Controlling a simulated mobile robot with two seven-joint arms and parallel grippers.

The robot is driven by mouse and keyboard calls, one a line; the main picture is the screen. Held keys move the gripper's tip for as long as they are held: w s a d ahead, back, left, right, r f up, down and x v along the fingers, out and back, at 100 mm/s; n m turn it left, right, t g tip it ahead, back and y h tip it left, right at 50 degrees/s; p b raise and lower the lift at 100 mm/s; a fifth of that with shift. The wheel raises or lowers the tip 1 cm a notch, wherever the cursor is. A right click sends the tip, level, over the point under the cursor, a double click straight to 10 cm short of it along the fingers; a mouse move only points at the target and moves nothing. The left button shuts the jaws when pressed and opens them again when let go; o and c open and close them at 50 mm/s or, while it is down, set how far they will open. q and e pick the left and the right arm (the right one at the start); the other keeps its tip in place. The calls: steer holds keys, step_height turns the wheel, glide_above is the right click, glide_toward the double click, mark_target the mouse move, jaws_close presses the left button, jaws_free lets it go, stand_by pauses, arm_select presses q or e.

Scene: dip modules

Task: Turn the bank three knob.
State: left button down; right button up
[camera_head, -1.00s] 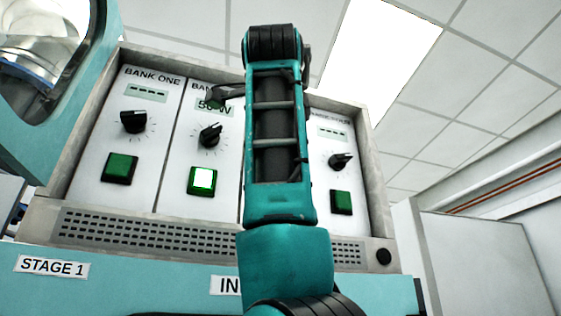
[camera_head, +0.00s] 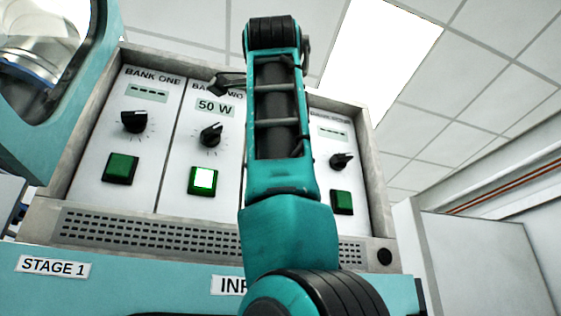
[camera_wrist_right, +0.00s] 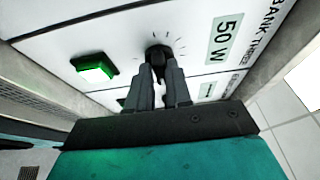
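In the right wrist view the bank three knob (camera_wrist_right: 158,52) is a black dial on a white panel with tick marks. My right gripper (camera_wrist_right: 161,74) has its two grey fingers on either side of the knob's ridge and looks closed on it. The bank three display (camera_wrist_right: 227,38) reads 50 W. A green square button (camera_wrist_right: 94,68) sits beside the knob. In the head view my own arm covers the bank three panel and the right gripper's fingertips. My left gripper is not in view.
The bank one knob (camera_head: 134,121), bank two knob (camera_head: 211,134) and rightmost panel knob (camera_head: 341,161) are on the same console. The bank two display (camera_head: 215,107) reads 50 W, and its button (camera_head: 202,181) is lit. A vent strip (camera_head: 150,235) runs below.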

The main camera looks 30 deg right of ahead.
steer(key=o, duration=0.4)
steer(key=shift+c, duration=0.2)
steer(key=v, duration=1.3)
steer(key=shift+b, duration=0.45)
